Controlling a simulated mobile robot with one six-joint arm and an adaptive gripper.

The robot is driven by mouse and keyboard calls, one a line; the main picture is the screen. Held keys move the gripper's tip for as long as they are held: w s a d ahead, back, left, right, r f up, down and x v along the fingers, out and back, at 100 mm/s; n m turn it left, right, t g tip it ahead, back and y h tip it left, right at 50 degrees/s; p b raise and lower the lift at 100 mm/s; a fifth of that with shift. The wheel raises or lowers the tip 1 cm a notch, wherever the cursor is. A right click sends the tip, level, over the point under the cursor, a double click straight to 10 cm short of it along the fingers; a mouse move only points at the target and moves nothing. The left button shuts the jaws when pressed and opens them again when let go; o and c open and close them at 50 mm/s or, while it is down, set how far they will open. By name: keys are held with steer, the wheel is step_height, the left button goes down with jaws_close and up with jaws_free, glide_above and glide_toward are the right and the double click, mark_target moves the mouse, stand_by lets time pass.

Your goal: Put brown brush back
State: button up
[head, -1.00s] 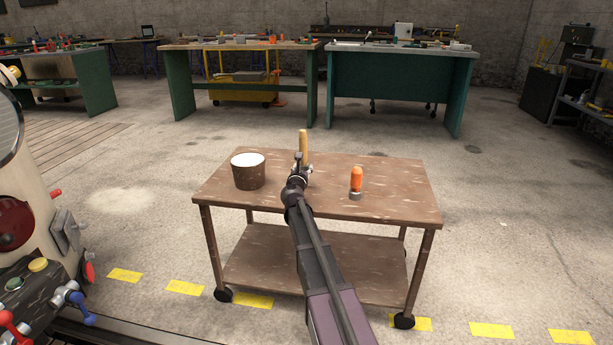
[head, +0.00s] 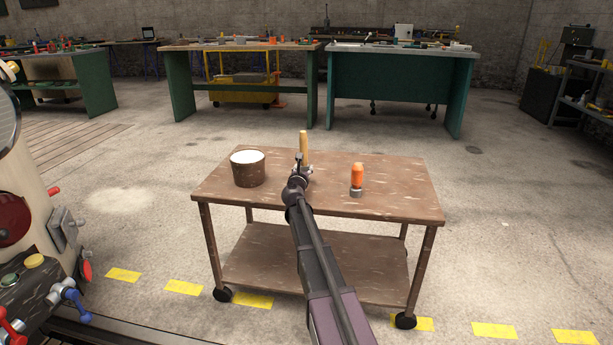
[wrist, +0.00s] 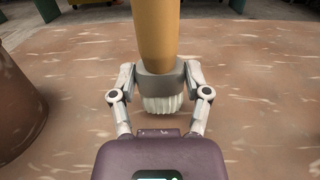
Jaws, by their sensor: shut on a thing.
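The brush has a tan-brown handle (head: 304,144) that points up above my gripper (head: 300,168) in the head view. In the wrist view the handle (wrist: 155,35) rises out of a grey collar, with white bristles (wrist: 162,104) pointing down. My gripper (wrist: 159,88) is shut on the brush at the collar, one finger on each side. The brush is upright, over the brown cart top. I cannot tell whether the bristles touch the surface. A brown pot (head: 248,172) with a white inside stands on the cart, left of my gripper; its side also shows in the wrist view (wrist: 18,105).
An orange-handled brush (head: 357,175) with a grey lower end stands on the cart (head: 410,205), right of my arm. The cart top's right part is clear. Green workbenches (head: 395,90) stand behind. A machine with levers (head: 40,220) is at the left.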

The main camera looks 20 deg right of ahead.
steer(key=shift+f+b, duration=0.35)
steer(key=shift+f, duration=0.25)
steer(key=shift+f, duration=0.15)
steer(key=o, duration=1.3)
steer(key=shift+c, duration=0.2)
steer(key=shift+r, duration=0.2)
steer(key=v, duration=1.2)
